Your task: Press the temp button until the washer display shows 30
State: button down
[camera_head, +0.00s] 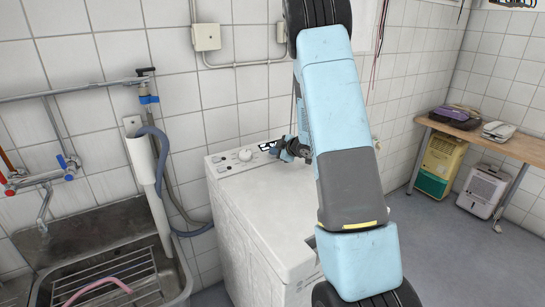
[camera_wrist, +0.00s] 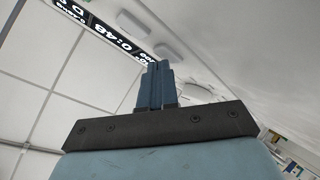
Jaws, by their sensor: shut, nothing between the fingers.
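The white washer (camera_head: 262,215) stands against the tiled wall, with a round knob (camera_head: 245,155) on its top panel. Its dark display (camera_head: 266,146) is partly hidden by my gripper (camera_head: 283,151) in the head view. In the wrist view the lit display (camera_wrist: 100,30) runs along the upper left, tilted; it shows 0:48 and other characters that I cannot read surely. Several pale buttons lie beside it, one (camera_wrist: 134,22) near the top and another (camera_wrist: 167,50) by my fingertips. I cannot tell which is the temp button. My gripper (camera_wrist: 157,68) is shut and empty; contact is unclear.
A metal sink (camera_head: 100,245) with a rack and a grey drain hose (camera_head: 165,165) stands left of the washer. A wooden bench (camera_head: 500,145) with boxes is at the right. The grey floor (camera_head: 450,255) between is clear.

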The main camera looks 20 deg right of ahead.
jog(key=shift+f, duration=0.15)
dwell(0.5)
jog(key=shift+s+r, duration=0.2)
jog(key=shift+r, duration=0.55)
jog(key=shift+s+d+r, duration=0.1)
jog(key=shift+s+r, duration=0.15)
jog(key=shift+r, duration=0.55)
jog(key=shift+s+d+r, duration=0.1)
jog(key=shift+s+r, duration=0.1)
jog(key=shift+r, duration=0.65)
jog(key=shift+s+r, duration=0.25)
jog(key=shift+r, duration=0.55)
